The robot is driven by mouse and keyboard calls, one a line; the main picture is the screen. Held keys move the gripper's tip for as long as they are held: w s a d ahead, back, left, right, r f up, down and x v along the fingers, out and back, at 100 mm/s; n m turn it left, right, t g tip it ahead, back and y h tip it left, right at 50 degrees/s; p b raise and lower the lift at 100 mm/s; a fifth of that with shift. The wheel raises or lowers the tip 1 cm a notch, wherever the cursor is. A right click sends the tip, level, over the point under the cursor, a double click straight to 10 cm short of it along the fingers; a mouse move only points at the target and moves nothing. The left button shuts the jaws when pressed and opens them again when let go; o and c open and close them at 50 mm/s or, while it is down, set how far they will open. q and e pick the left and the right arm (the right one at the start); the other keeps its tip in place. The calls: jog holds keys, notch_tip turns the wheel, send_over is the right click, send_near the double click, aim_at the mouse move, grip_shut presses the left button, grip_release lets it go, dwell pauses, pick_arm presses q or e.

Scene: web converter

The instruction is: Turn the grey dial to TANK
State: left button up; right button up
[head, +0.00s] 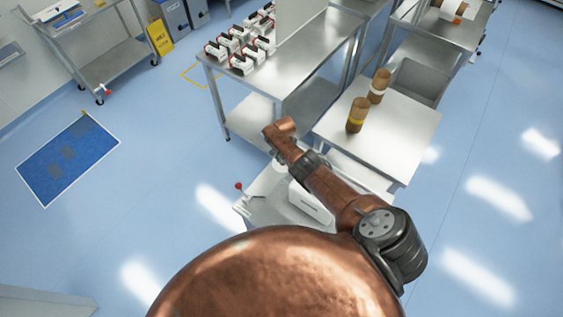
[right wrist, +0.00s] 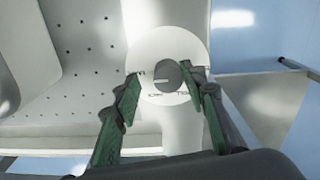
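The grey dial (right wrist: 173,77) sits on a round white plate (right wrist: 172,50) in the right wrist view. A pale line shows on its left side. Small lettering lies around the dial, too small to read surely. My right gripper (right wrist: 160,78) has its two green fingers apart, one on each side of the dial. The right finger is close to the dial, and a gap shows at the left finger. I cannot tell whether either touches. In the head view my right arm hides most of the gripper and the dial. My left gripper is not in view.
A white panel with small holes (right wrist: 80,70) stands left of the dial. In the head view, a red-knobbed lever (head: 239,187) is left of my arm. A table with two brown cylinders (head: 357,115) stands beyond. Open blue floor lies left and right.

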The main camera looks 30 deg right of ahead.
jog(key=shift+w+a, duration=0.1)
jog(key=shift+w+a+r, duration=0.1)
jog(key=shift+w+a+r, duration=0.25)
jog(key=shift+a+r, duration=0.25)
jog(key=r, duration=0.7)
jog(key=d+r, duration=0.1)
jog(key=r, duration=0.3)
jog(key=shift+s, duration=0.3)
